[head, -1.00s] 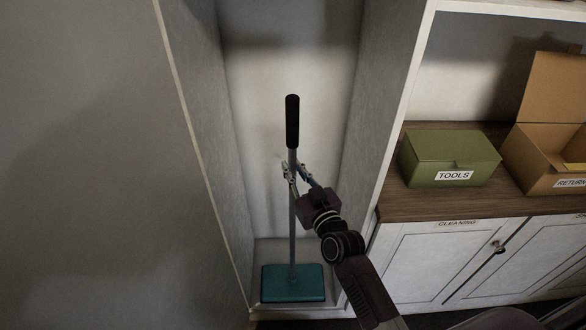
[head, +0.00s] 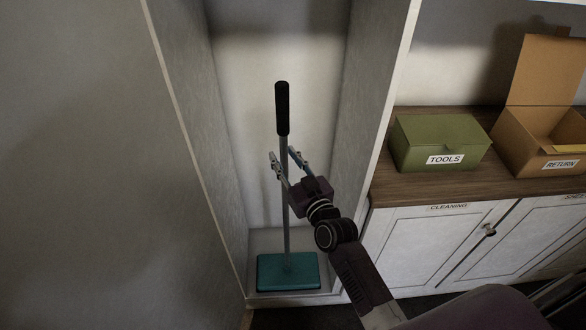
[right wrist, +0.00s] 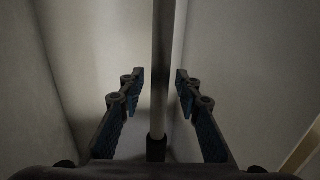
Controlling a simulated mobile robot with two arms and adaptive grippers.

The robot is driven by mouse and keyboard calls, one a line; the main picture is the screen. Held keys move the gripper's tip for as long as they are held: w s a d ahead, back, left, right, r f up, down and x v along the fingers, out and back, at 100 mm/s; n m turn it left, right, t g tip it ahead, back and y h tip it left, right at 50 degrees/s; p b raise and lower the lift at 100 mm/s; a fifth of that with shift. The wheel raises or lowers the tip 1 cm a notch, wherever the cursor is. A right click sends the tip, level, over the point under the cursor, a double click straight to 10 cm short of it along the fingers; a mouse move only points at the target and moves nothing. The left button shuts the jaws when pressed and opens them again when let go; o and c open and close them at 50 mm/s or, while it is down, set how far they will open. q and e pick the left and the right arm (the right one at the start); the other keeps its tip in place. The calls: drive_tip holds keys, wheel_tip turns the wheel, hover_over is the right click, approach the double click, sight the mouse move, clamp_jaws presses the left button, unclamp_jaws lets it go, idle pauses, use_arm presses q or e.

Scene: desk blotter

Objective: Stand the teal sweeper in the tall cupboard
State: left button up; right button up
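The teal sweeper stands upright inside the tall cupboard (head: 225,130), its flat teal head (head: 288,272) on the cupboard floor. Its grey pole (head: 286,220) rises to a black grip (head: 282,108). My right gripper (head: 284,157) is open just below the black grip, with one finger on each side of the pole. In the right wrist view both fingers (right wrist: 158,78) stand apart with clear gaps to the pole (right wrist: 163,60). My left gripper is not in view.
Right of the cupboard, a wooden counter (head: 420,185) holds a green TOOLS box (head: 440,143) and an open cardboard RETURN box (head: 535,140). White doors labelled CLEANING (head: 430,250) are below. The cupboard's side walls stand close on both sides of the sweeper.

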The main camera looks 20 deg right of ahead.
drive_tip(key=s+d+r+b, duration=0.1)
drive_tip(key=s, duration=1.1)
drive_tip(key=shift+d, duration=0.15)
drive_tip(key=s+f+g, duration=0.3)
drive_tip(key=s+f, duration=0.2)
drive_tip(key=f, duration=0.8)
drive_tip(key=s+f+g, duration=0.3)
drive_tip(key=s+f, duration=0.1)
drive_tip(key=f, duration=0.9)
drive_tip(key=s+f+g, duration=0.3)
drive_tip(key=s+f, duration=0.2)
drive_tip(key=f, duration=0.8)
drive_tip(key=s+d+f+g, duration=0.1)
drive_tip(key=s+f+g, duration=0.1)
drive_tip(key=s+f, duration=0.3)
drive_tip(key=s+d+f+g+h, duration=0.1)
drive_tip(key=s+f+g, duration=0.2)
drive_tip(key=s, duration=1.1)
drive_tip(key=s+d+f+n+g+h, duration=0.1)
drive_tip(key=s+f+g, duration=0.1)
drive_tip(key=s+f, duration=0.7)
drive_tip(key=shift+s+d+f, duration=0.15)
drive_tip(key=shift+s+d, duration=0.2)
drive_tip(key=shift+s, duration=0.2)
